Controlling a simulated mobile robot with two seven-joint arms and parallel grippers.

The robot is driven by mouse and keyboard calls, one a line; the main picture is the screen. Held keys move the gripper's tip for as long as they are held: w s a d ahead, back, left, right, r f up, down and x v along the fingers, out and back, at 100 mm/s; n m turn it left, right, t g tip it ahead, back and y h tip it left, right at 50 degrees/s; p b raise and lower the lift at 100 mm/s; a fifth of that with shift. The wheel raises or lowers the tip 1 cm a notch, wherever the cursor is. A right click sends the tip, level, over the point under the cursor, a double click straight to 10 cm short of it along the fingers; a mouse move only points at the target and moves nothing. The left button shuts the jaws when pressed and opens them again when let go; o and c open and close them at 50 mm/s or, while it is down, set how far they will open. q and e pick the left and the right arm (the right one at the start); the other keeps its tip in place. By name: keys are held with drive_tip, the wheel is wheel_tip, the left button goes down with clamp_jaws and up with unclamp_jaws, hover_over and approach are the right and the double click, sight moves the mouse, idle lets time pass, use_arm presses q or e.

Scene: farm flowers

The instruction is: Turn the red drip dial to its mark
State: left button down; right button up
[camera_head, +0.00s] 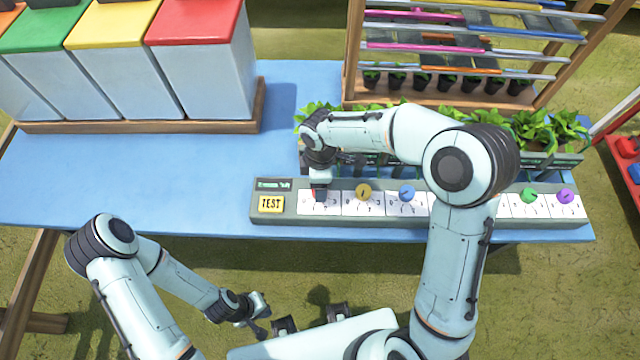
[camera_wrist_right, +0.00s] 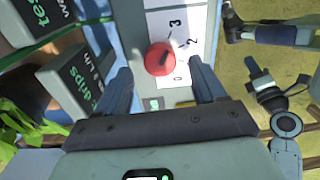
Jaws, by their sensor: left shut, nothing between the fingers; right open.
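The red dial (camera_wrist_right: 160,59) sits on a white scale card (camera_wrist_right: 186,22) in the right wrist view, with the digits 0, 2 and 3 showing beside it. The exact mark is too small to read. My left gripper (camera_head: 261,316) is shut and empty, low and off the table.
A yellow TEST button (camera_head: 271,204) lies left of the red dial; yellow (camera_head: 363,192) and blue (camera_head: 407,192) dials lie right. Planters (camera_head: 545,130) stand behind the panel. Coloured-lid bins (camera_head: 200,75) stand back left. The blue table (camera_head: 130,185) is clear at left.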

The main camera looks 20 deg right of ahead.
wheel_tip(320, 180, up, 11)
drive_tip(key=shift+w+f+p, duration=0.15)
drive_tip(key=shift+f+p, duration=0.05)
drive_tip(key=shift+p, duration=0.25)
idle(0.3)
